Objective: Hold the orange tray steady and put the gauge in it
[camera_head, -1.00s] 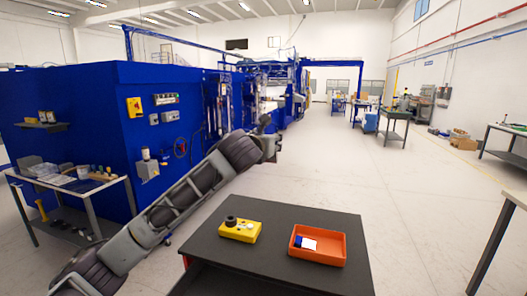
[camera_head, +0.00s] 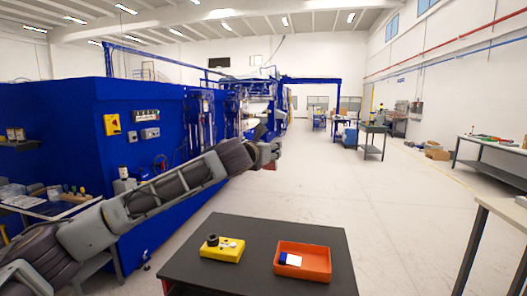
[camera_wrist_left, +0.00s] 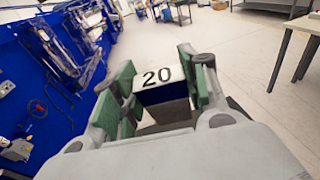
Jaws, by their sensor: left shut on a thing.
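The orange tray (camera_head: 318,272) sits on the right part of a dark table, with a small white and blue item (camera_head: 291,260) inside it on the left. My left gripper (camera_head: 268,153) is raised beyond the table, apart from the tray. In the left wrist view, its green-padded fingers (camera_wrist_left: 163,88) are shut on a dark blue block with a white face marked "20" (camera_wrist_left: 160,79). My right gripper is not in view.
The dark table top (camera_head: 262,232) is bare behind and between the yellow block and the tray. A large blue machine (camera_head: 85,140) stands on the left, behind my left arm. Another bench (camera_head: 500,215) stands at the right edge. Open floor lies beyond the table.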

